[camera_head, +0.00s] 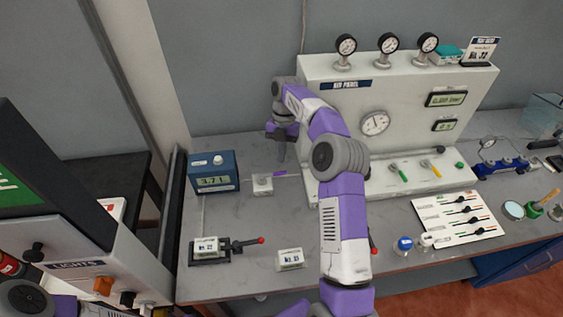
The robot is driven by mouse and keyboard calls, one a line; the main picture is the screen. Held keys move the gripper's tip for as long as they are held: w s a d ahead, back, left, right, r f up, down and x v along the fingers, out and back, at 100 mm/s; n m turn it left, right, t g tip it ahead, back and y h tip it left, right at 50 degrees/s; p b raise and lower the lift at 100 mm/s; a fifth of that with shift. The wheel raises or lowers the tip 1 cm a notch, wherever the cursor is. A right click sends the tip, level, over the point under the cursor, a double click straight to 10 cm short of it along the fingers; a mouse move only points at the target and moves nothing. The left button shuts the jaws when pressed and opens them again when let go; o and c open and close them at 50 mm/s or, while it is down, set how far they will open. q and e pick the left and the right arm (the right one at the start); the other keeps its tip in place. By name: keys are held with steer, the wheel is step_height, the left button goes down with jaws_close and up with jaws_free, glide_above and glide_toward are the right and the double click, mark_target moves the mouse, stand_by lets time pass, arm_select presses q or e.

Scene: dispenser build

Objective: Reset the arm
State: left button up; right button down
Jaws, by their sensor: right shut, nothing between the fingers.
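My right arm (345,225) rises from the bottom middle and bends back to the left over the bench. My right gripper (281,155) is shut and empty. It points down in front of the left side of the white gauge panel (415,95), above the small white block (262,184) on the bench. Part of my left arm (25,299) shows at the bottom left corner; its gripper is out of view.
A blue meter box (213,172) stands at the bench's left. A lever device with a red knob (209,250) and a small labelled block (290,259) lie near the front edge. A slider board (458,215) and blue-capped item (405,243) are at right.

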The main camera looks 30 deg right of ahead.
steer(key=shift+w+r, duration=0.15)
steer(key=shift+r, duration=0.2)
stand_by(0.3)
